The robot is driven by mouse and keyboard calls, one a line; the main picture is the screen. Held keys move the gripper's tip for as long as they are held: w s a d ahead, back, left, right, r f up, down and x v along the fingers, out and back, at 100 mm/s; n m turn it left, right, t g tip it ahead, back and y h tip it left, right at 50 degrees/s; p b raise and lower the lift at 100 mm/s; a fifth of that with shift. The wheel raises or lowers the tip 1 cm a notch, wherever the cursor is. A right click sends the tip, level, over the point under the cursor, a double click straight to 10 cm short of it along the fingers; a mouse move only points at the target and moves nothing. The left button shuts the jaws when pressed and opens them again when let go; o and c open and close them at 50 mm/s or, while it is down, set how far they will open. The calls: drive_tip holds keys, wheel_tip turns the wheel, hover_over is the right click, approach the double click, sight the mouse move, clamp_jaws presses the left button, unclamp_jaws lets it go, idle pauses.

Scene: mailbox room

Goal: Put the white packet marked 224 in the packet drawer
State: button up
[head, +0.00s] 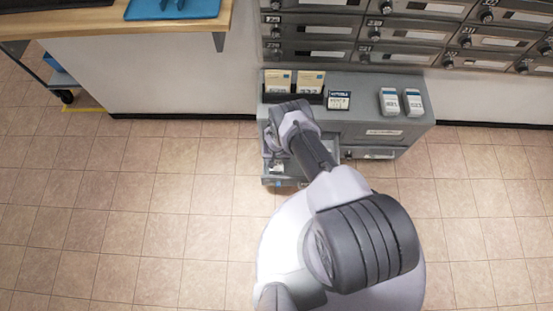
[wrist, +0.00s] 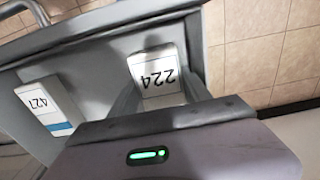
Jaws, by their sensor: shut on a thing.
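The white packet marked 224 (wrist: 157,70) is between the fingers of my gripper (wrist: 161,92) in the wrist view, with its number upside down. My gripper is shut on it. The packet is inside or just over an open grey drawer (wrist: 110,31), close to one of its walls. I cannot tell if it touches the drawer floor. A white packet marked 427 with a blue band (wrist: 48,107) lies in the same drawer, apart from it. In the head view the open drawer (head: 284,183) shows at the cabinet's left front, and my arm hides the gripper and the held packet.
On the grey cabinet (head: 361,112) stand a dark holder with cream envelopes (head: 309,82), a small dark-edged card (head: 339,100) and two white packets (head: 401,102). Mailboxes (head: 400,32) line the wall above. A wooden table (head: 75,22) stands at upper left. The tiled floor is clear.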

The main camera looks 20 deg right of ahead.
drive_tip(key=shift+f, duration=0.35)
drive_tip(key=o, duration=1.6)
